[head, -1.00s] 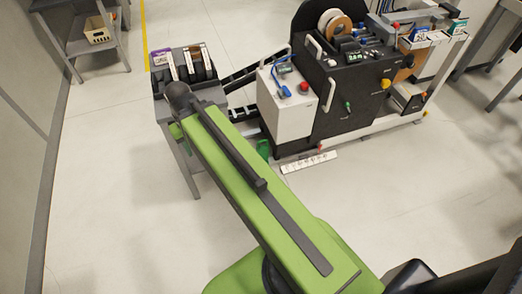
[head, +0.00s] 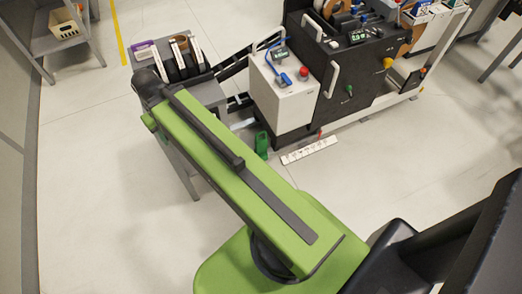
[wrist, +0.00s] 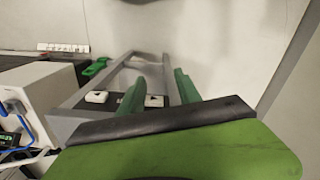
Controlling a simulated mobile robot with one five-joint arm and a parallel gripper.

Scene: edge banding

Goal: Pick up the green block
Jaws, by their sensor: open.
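A small green object (head: 262,145) stands on the floor beside the white cabinet of the machine in the head view. It is the only loose green thing I see, but it is too small to be sure that it is the green block. It also shows in the wrist view (wrist: 95,68), left of the fingers. My gripper (wrist: 158,84) is open in the wrist view, its two dark green fingers apart above a grey frame, with nothing seen between them. In the head view my green arm hides the gripper.
A black and white machine (head: 283,92) stands right of the arm's end. A grey stand (head: 205,95) with upright holders is at the arm's far end. A white power strip (head: 310,150) lies on the floor. A shelf (head: 60,42) is far left. Open floor lies at front left.

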